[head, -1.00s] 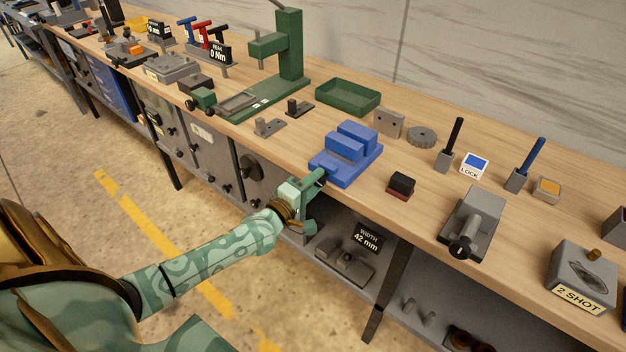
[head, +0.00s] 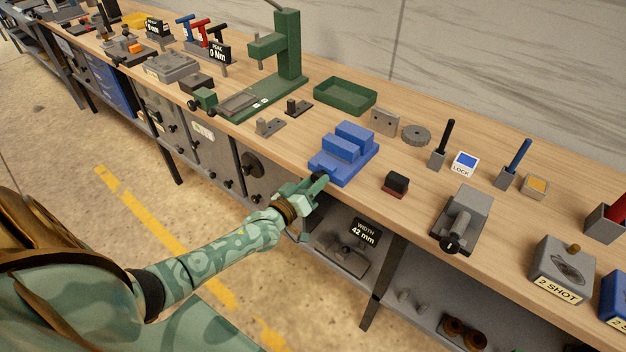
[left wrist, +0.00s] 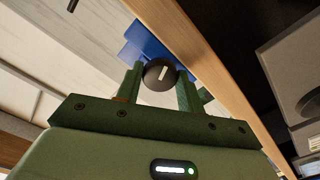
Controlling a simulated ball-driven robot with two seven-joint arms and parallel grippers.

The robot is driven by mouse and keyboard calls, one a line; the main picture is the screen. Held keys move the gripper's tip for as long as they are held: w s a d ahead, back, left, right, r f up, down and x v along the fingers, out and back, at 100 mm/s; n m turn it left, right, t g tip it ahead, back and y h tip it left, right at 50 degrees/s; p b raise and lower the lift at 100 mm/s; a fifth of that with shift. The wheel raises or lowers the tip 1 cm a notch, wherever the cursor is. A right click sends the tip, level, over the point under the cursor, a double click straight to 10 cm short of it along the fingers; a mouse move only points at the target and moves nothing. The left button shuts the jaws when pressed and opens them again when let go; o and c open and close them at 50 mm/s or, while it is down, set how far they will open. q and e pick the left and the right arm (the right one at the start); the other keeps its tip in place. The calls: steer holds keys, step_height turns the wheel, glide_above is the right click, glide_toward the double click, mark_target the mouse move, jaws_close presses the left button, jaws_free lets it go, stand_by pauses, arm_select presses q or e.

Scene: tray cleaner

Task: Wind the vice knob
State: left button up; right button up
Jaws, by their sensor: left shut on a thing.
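The blue vice (head: 345,152) sits at the front edge of the wooden bench. It also shows in the left wrist view (left wrist: 146,48), beyond the fingers. Its round black knob (left wrist: 160,73) with a pale index line faces my left gripper (left wrist: 160,88). The two green fingers stand on either side of the knob and grip it. In the head view my left gripper (head: 318,184) reaches up to the vice's front, and its fingertips partly hide the knob. The index line looks nearly upright in the left wrist view, tilted a little. My right gripper is not in view.
A small black and red block (head: 396,184) lies right of the vice, and a grey clamp device (head: 462,220) farther right. A green tray (head: 344,95) is behind. Under the bench, a shelf holds a "WIDTH 42 mm" sign (head: 364,233). Bare bench lies around the vice.

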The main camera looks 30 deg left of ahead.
arm_select(q)
steer(key=m+b, duration=0.2)
steer(key=m, duration=2.4)
steer(key=shift+f, duration=0.1)
stand_by(0.5)
steer(key=o, duration=1)
